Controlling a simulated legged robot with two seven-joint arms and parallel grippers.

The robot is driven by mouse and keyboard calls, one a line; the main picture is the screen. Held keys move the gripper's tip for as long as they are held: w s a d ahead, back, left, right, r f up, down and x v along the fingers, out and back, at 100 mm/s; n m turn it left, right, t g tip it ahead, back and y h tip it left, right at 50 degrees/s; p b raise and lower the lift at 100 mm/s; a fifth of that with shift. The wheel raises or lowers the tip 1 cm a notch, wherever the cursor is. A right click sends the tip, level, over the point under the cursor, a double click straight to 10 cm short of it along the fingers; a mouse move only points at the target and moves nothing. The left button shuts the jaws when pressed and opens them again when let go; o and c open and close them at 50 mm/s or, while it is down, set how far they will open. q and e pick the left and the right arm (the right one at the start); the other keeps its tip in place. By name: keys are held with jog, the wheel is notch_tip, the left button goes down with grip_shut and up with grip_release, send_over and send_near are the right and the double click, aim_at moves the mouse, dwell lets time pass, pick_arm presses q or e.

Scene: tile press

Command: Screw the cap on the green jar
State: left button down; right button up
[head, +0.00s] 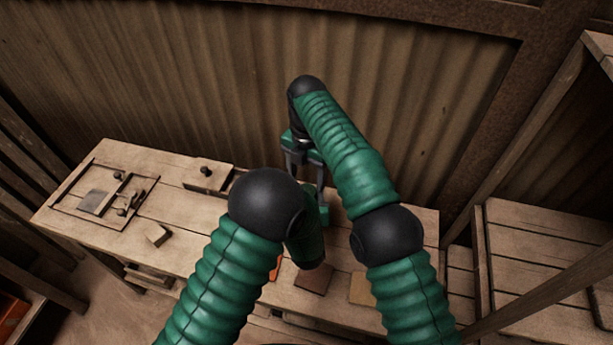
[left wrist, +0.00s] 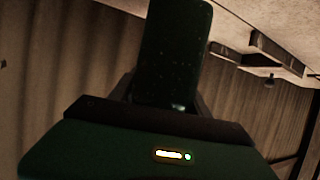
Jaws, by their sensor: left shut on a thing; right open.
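My left gripper (left wrist: 165,98) is shut on a dark green, round-cornered thing (left wrist: 176,50), which looks like the green jar; the picture is dim there. In the head view my left forearm hides most of that gripper and what it holds. My right gripper (head: 305,172) points down over the back of the bench, just beyond my left wrist. Its two grey fingers are apart, and I see nothing between them. I cannot make out the cap in either view.
The wooden bench (head: 188,226) carries a framed board with knobs (head: 103,190), a knobbed wooden plate (head: 207,174) and a small wooden block (head: 158,235) at left. A brown tile (head: 313,279) and a tan tile (head: 361,289) lie near its front edge. A corrugated wall stands close behind.

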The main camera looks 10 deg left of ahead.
jog(key=shift+a+r, duration=0.15)
jog(key=shift+r, duration=0.05)
notch_tip(320, 180, up, 2)
jog(key=shift+a+r+n, duration=0.1)
jog(key=shift+a+n, duration=0.05)
jog(key=shift+n, duration=1.05)
jog(key=shift+d+r+n, duration=0.3)
jog(key=shift+r+n, duration=0.1)
jog(key=shift+r, duration=0.05)
notch_tip(320, 180, down, 8)
jog(key=shift+f, duration=0.1)
